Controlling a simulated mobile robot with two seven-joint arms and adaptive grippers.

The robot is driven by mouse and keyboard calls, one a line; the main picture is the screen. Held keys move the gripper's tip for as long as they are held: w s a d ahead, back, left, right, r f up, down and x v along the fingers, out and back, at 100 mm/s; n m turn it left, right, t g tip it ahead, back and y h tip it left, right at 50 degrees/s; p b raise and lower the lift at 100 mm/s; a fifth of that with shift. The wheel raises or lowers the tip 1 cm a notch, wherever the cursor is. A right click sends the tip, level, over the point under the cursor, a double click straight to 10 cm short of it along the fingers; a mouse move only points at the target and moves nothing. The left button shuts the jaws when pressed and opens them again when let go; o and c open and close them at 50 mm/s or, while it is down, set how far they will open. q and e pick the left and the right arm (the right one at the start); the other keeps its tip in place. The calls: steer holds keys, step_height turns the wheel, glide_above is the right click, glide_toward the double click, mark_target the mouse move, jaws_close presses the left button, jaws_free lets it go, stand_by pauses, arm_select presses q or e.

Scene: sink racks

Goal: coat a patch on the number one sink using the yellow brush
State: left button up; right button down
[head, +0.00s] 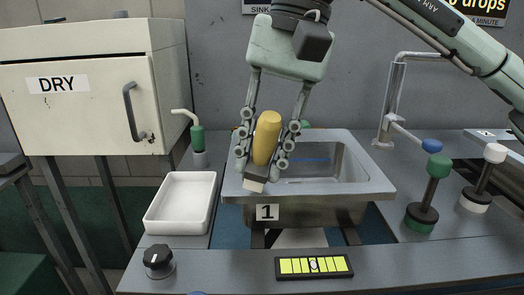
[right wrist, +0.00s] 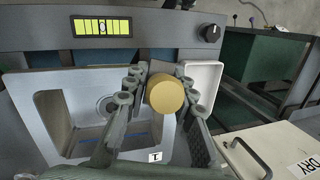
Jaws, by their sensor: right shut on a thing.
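The yellow brush (head: 266,138) has a thick yellow handle, a grey collar and pale bristles pointing down. My right gripper (head: 261,168) is shut on it, one finger on each side of the handle. The brush is tilted, its bristles low and to the left. The number one sink (head: 340,213) is a metal basin with a "1" label (head: 267,212) on its front. The bristles show over its front left rim; I cannot tell whether they touch. In the right wrist view the handle's round end (right wrist: 166,95) faces the camera and hides the bristles. My left gripper is not in view.
A white tray (head: 151,222) stands left of the sink. A black knob (head: 158,260) and a yellow-lit indicator (head: 313,265) are at the front. A tap (head: 390,100) rises behind right. Green (head: 428,195) and white (head: 482,185) knobbed posts stand right. A DRY cabinet (head: 90,115) is left.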

steer(key=shift+f+b, duration=0.55)
steer(key=shift+f, duration=0.15)
steer(key=shift+d+r+b, duration=0.1)
steer(key=shift+d+b, duration=0.35)
steer(key=shift+d, duration=1.55)
steer(key=shift+d+b, duration=0.75)
steer(key=shift+d, duration=3.05)
steer(key=shift+d+p, duration=0.55)
steer(key=shift+d, duration=1.35)
